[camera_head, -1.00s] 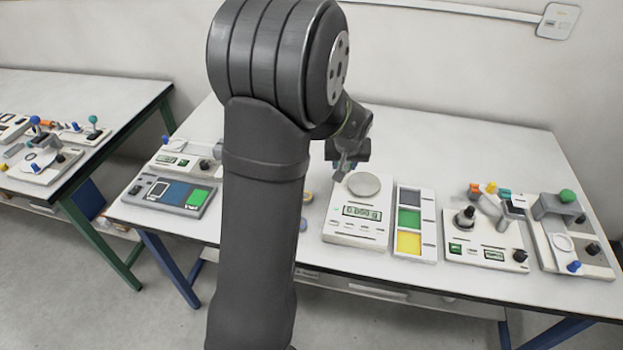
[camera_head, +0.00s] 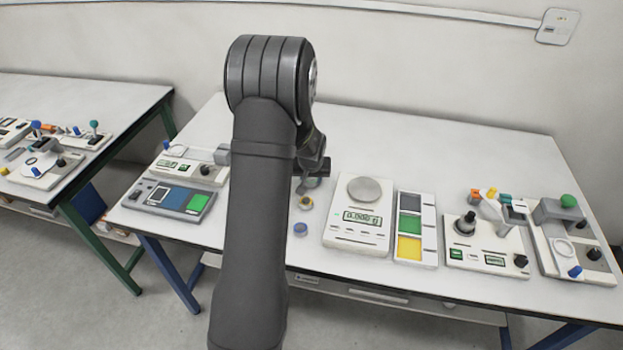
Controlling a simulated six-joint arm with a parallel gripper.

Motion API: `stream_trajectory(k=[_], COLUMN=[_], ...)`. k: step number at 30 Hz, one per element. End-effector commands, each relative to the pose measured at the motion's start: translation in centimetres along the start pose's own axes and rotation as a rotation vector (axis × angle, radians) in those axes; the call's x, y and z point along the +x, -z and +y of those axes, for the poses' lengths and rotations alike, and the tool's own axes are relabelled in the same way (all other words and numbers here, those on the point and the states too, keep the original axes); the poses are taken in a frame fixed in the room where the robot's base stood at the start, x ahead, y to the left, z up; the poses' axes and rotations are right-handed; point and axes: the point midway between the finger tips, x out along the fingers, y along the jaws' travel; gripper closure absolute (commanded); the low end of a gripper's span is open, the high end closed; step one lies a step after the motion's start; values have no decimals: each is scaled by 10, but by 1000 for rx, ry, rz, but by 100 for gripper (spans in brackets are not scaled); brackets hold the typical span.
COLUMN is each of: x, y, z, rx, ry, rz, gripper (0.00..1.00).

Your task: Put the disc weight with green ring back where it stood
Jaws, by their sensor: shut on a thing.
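My gripper (camera_head: 302,189) is above the bench, left of the white scale, with its fingers pointing down. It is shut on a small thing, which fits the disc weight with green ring. That thing is mostly hidden, and I cannot make out its ring colour. A disc weight with a yellowish ring (camera_head: 305,203) stands on the table just below the gripper. A disc weight with a blue ring (camera_head: 300,229) stands nearer the front edge. The white scale (camera_head: 343,235) has an empty round pan (camera_head: 364,190), and its display seems to read zero.
A tray with grey, green and yellow fields (camera_head: 429,230) lies right of the scale. Devices with knobs (camera_head: 487,240) stand farther right. A grey panel (camera_head: 150,203) stands at the left. My arm hides part of the table. The back of the table is clear.

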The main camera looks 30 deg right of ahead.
Motion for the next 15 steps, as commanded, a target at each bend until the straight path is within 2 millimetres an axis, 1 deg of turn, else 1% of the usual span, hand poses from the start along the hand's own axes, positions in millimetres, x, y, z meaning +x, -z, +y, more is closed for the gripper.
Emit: stream_trajectory(k=[2,11,12,14,15], x=[5,6,7,7,7], y=[-2,-2,-3,-3,-3], z=[0,0,0,0,0], rx=[1,1,1,1,1], ry=[0,0,0,0,0], rz=[1,1,0,1,1], gripper=[97,97,63,51,43])
